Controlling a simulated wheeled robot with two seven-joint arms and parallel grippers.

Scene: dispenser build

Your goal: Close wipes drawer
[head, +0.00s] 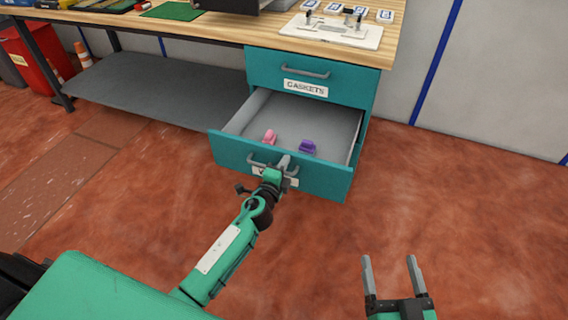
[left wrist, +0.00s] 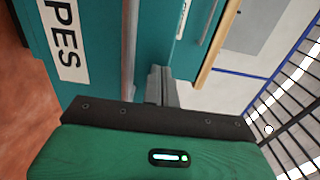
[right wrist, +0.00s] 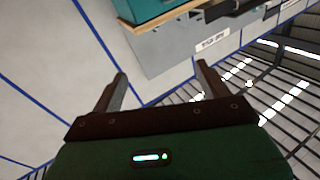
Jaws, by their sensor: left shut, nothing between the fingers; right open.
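The wipes drawer (head: 226,152) is the lower teal drawer of the bench cabinet and stands pulled out. A pink item (head: 270,136) and a purple item (head: 307,147) lie inside it. Its front has a grey bar handle and a label that my left gripper partly hides; the left wrist view shows the label (left wrist: 63,40) ending in "PES". My left gripper (head: 284,161) is shut, with its fingers at the drawer front beside the handle (left wrist: 130,50); I cannot tell whether they touch. My right gripper (head: 390,264) is open and empty above the floor, away from the cabinet.
The gaskets drawer (head: 310,76) above is shut. The wooden bench top (head: 225,27) carries a white plate fixture (head: 332,30) and small labelled blocks. A grey shelf (head: 155,88) is left of the cabinet. A red bin (head: 38,62) stands far left. The floor in front is clear.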

